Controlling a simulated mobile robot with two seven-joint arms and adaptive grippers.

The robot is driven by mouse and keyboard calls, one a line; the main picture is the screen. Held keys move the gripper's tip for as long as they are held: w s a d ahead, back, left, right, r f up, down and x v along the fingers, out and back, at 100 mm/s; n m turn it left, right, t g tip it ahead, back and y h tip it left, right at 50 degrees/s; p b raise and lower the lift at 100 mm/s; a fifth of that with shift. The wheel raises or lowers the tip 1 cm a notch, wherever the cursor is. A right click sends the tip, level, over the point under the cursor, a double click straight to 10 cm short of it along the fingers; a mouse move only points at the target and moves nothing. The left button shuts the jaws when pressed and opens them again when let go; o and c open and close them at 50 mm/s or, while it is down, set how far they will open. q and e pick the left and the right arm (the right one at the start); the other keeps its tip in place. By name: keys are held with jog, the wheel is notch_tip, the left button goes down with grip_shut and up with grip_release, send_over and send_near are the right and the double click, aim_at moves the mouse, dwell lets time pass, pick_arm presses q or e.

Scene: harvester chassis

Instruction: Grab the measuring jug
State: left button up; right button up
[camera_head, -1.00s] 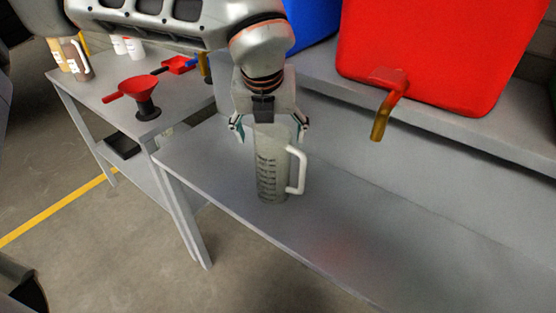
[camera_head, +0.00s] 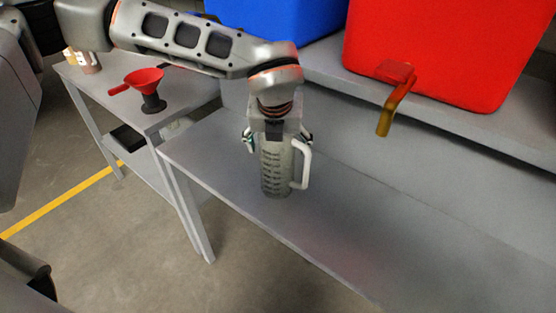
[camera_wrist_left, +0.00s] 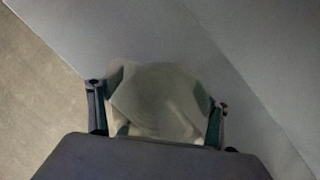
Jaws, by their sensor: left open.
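The measuring jug (camera_head: 275,172) is a translucent, upright cylinder with dark scale marks and a white handle on its right side. It stands on the grey bench shelf (camera_head: 350,235) near its front edge. My left gripper (camera_head: 277,143) points down over the jug, with its open fingers on either side of the jug's upper part. In the left wrist view the jug's top (camera_wrist_left: 158,98) lies between the two fingers (camera_wrist_left: 158,112). Whether the fingers touch the jug cannot be told. The jug's rim is hidden by the gripper in the head view. My right gripper is not in view.
A red container (camera_head: 450,45) with a brass-coloured spout (camera_head: 388,112) stands on a higher ledge to the right, with a blue container (camera_head: 285,18) beside it. The shelf right of the jug is clear.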

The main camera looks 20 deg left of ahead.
pick_arm(q)
jog(key=c, duration=1)
jog(key=shift+c, duration=0.7)
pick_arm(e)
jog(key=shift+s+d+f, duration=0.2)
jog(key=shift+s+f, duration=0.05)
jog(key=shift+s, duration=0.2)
pick_arm(q)
jog(key=shift+r, duration=0.15)
